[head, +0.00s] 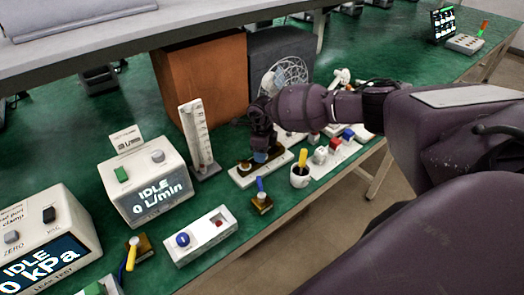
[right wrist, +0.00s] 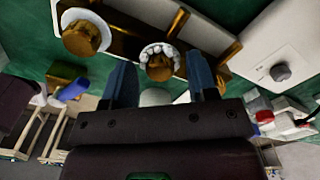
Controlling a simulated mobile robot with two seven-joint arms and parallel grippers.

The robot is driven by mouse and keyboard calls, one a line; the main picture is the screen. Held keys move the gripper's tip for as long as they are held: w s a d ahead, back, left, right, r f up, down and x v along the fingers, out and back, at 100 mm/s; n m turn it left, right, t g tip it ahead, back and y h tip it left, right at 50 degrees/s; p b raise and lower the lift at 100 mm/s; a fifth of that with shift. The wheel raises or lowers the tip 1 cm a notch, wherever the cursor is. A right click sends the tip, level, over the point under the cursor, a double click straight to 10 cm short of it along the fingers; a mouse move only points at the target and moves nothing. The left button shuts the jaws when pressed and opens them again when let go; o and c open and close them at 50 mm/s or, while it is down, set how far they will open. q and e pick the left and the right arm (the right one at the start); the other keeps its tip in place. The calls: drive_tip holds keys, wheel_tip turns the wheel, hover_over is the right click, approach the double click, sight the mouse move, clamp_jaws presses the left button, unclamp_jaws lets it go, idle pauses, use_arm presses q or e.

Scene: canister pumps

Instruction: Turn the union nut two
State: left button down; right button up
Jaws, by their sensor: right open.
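I cannot read which is union nut two. My right gripper (right wrist: 161,84) is open, with its blue-grey fingers on either side of the right fitting. No contact is clear. In the head view my right gripper (head: 261,157) points down over a long white base (head: 244,181) on the green bench, and it hides most of the fittings there. My left gripper is not in view.
An orange-brown box (head: 205,75) stands behind.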

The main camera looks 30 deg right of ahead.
wheel_tip(320, 180, up, 11)
idle(0.5)
drive_tip(key=shift+f, duration=0.1)
idle(0.3)
